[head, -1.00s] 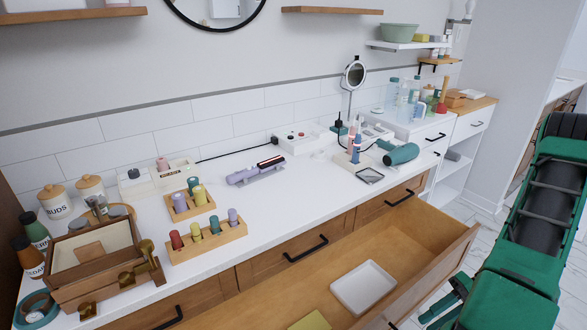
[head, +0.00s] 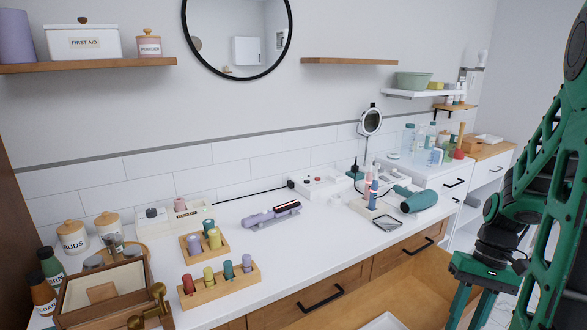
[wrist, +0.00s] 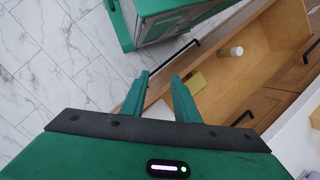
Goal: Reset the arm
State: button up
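My arm (head: 555,170) is raised at the right side of the head view, with its forearm bent down. My gripper (head: 472,308) hangs at the lower right, in front of the open drawer (head: 428,283). In the wrist view, my gripper's two green fingers (wrist: 159,80) stand apart with nothing between them, so it is open and empty. The wrist view looks down past the fingers at the drawer and the tiled floor.
The drawer (wrist: 268,50) holds a small whitish cylinder (wrist: 232,52) and a yellow item (wrist: 197,82). The white counter (head: 335,240) carries peg blocks, a purple straightener (head: 272,215), a teal hair dryer (head: 415,200) and a mirror (head: 371,122). Tiled floor (wrist: 60,60) is clear.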

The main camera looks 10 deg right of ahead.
jog(key=s+a+r+m+t+h, duration=0.1)
jog(key=s+a+r+t+h, duration=0.1)
jog(key=s+a+r, duration=0.3)
jog(key=shift+s+a+r+h, duration=0.15)
jog(key=shift+s+r+h, duration=0.55)
jog(key=shift+r, duration=1.25)
jog(key=shift+w+f, duration=0.25)
jog(key=shift+w, duration=0.3)
